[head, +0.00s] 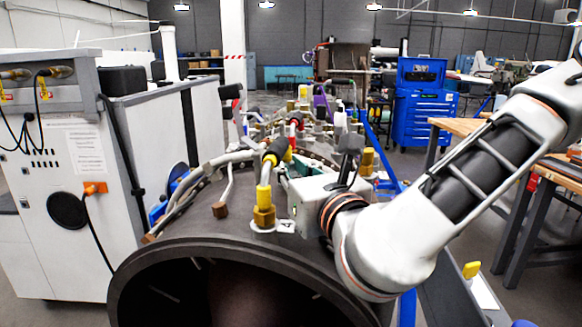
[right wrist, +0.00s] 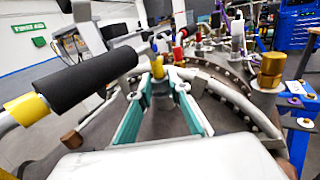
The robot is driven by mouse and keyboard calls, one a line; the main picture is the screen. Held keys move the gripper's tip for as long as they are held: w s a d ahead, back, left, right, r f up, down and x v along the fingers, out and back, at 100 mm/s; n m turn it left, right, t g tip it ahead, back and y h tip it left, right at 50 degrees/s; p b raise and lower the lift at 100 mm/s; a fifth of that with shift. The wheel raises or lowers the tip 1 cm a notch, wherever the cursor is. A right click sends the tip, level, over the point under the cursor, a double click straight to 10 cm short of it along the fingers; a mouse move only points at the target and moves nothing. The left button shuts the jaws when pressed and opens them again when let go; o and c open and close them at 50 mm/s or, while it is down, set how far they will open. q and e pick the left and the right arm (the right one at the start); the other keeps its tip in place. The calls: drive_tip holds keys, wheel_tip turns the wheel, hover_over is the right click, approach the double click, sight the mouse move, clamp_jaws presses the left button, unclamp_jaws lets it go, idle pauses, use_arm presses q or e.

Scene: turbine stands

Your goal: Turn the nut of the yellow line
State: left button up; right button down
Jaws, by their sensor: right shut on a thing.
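In the right wrist view, a small yellow nut (right wrist: 157,68) sits between the fingertips of my right gripper (right wrist: 158,78). Its teal-lined fingers close on it from both sides. In the head view my right gripper (head: 284,171) comes in from the right, low over the dark casing, and its white body hides most of the grip. A nearer line with a yellow collar (head: 264,196) and a brass nut (head: 264,215) stands left of the gripper. Its black sleeve (right wrist: 85,78) crosses the left of the wrist view. My left gripper is out of view.
The dark round turbine casing (head: 185,257) fills the front. A brass fitting (head: 367,160) rises close to the right of my gripper, and it also shows in the wrist view (right wrist: 272,68). A white cabinet (head: 62,180) stands left, a wooden bench (head: 461,126) right.

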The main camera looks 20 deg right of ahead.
drive_tip(key=c, duration=2.1)
unclamp_jaws()
drive_tip(key=shift+c, duration=0.2)
drive_tip(key=shift+d+y, duration=0.1)
drive_tip(key=shift+y, duration=0.2)
